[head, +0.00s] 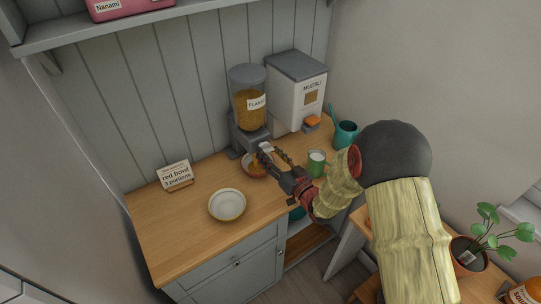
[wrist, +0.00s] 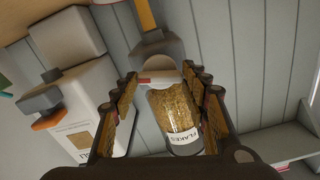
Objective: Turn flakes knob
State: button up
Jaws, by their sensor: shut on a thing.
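The flakes dispenser (head: 249,101) stands at the back of the worktop, a clear jar of golden flakes on a grey base. In the wrist view its labelled jar (wrist: 178,120) lies between my fingers. A pale knob (wrist: 168,73) with a red mark is at its lower front. My gripper (head: 268,154) is at the front of the dispenser, and in the wrist view its fingers (wrist: 164,78) are closed around the knob. The fingers mostly hide the knob in the head view. A bowl (head: 250,171) with brown contents sits below the dispenser, partly hidden by my gripper.
A muesli dispenser (head: 309,92) with an orange knob stands close to the right. A green jug (head: 317,163) and teal watering can (head: 346,133) are near my arm. A pale bowl (head: 227,205) and a card reading "red bowl 3 portions" (head: 175,175) are left.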

jog(key=m, duration=0.3)
jog(key=shift+m, duration=0.4)
jog(key=m, duration=0.3)
jog(key=shift+m, duration=0.3)
jog(key=m+p, duration=0.1)
jog(key=m, duration=0.2)
jog(key=shift+m, duration=0.3)
jog(key=shift+d+f+m+p, duration=0.1)
jog(key=shift+m+p, duration=0.3)
jog(key=shift+m, duration=1.1)
jog(key=o, duration=1.1)
jog(key=shift+o, duration=0.3)
